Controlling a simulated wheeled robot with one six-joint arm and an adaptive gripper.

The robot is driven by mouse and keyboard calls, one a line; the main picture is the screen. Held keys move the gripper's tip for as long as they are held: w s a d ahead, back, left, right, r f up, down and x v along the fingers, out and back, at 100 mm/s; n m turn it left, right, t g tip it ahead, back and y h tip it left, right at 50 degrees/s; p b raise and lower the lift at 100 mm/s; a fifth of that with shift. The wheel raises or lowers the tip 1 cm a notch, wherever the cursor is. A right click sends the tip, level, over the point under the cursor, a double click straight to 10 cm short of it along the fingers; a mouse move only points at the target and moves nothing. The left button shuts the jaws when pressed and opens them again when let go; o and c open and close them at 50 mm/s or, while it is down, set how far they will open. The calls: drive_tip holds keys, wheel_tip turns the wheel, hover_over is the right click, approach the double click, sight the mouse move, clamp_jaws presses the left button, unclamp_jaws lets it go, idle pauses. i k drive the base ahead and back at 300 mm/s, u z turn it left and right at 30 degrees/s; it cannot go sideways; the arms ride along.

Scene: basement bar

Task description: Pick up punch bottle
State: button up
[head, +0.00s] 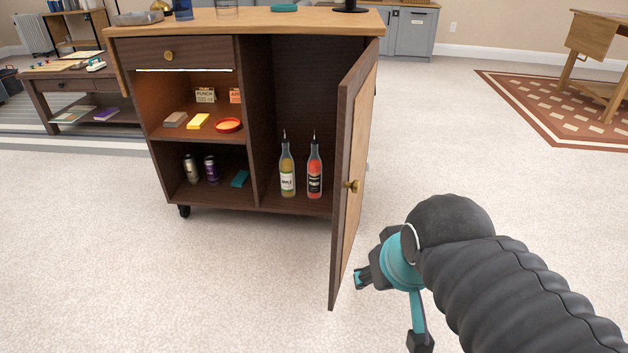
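Two bottles with dark pourer spouts stand upright side by side in the open right compartment of the dark wooden bar cabinet (186,51). The right bottle (314,172) holds red liquid and has a dark label too small to read surely; it looks like the punch bottle. The left bottle (287,170) holds yellowish liquid and has a pale label. My gripper (389,309) is at the lower right, outside the cabinet and right of its open door (356,186). Its fingers are spread apart with nothing seen between them. It touches neither bottle.
The door swings out toward me, between my gripper and the bottles. Carpet before the cabinet is clear.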

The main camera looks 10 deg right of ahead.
sight(314, 166)
drive_tip(key=u, duration=0.45)
drive_tip(key=k, duration=0.55)
drive_tip(key=u, duration=0.9)
drive_tip(key=i, duration=1.95)
drive_tip(key=z, duration=1)
drive_tip(key=i, duration=0.55)
drive_tip(key=z, duration=0.4)
